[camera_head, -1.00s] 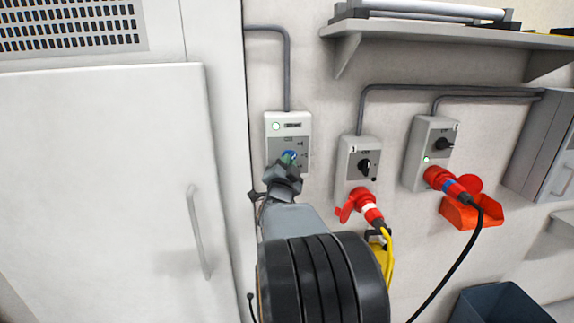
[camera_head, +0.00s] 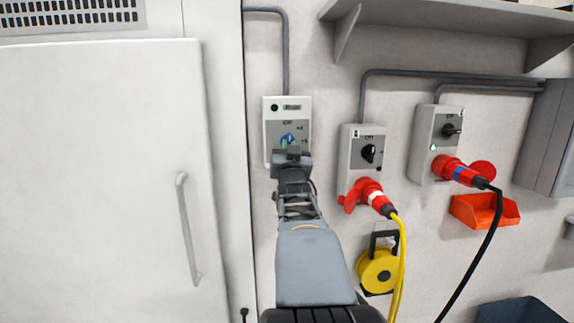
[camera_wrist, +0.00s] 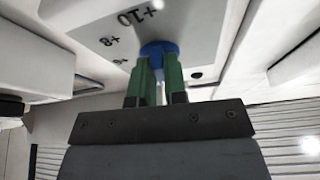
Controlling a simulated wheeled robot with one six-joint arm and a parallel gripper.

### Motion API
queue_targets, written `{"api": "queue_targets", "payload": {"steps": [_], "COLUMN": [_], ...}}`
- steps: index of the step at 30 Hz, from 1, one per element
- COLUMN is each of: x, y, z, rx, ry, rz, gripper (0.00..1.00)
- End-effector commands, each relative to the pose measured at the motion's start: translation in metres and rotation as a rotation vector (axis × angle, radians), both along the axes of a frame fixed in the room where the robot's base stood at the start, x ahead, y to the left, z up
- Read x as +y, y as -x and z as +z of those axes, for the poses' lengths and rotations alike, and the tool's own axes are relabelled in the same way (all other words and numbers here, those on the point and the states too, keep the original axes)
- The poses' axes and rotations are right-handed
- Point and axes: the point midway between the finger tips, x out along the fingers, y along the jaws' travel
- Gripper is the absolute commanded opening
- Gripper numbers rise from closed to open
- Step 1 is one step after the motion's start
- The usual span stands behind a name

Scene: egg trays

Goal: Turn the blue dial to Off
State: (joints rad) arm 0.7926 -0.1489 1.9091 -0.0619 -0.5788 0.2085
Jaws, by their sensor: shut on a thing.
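The blue dial (camera_head: 287,138) is on the lower half of a white and grey control box (camera_head: 270,150) on the wall. It also shows in the wrist view (camera_wrist: 158,48), between green fingertips. My gripper (camera_head: 289,145) is shut on the dial from the front. In the wrist view my gripper (camera_wrist: 158,72) has one green finger on each side of it. Markings "+10" and "+8" show on the box face, with another too unclear to read. The fingers hide part of the dial, so I cannot tell its pointer position. The lamp at the box's upper left is dark.
Right of the box are two switch boxes (camera_head: 349,160) (camera_head: 424,150) with black knobs, red plugs and hanging cables. A yellow reel (camera_head: 377,272) hangs below. A white door (camera_head: 100,170) with a handle (camera_head: 187,230) is at left. A shelf (camera_head: 450,22) is above right.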

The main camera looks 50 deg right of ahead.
Motion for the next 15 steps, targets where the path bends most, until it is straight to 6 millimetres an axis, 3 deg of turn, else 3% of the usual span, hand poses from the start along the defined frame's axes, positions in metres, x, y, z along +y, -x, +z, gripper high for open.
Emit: {"api": "queue_targets", "payload": {"steps": [15], "x": [-0.0007], "y": [0.0011], "z": [0.0028], "rx": [0.09], "ry": [0.116], "rz": [0.001], "gripper": [0.0]}}
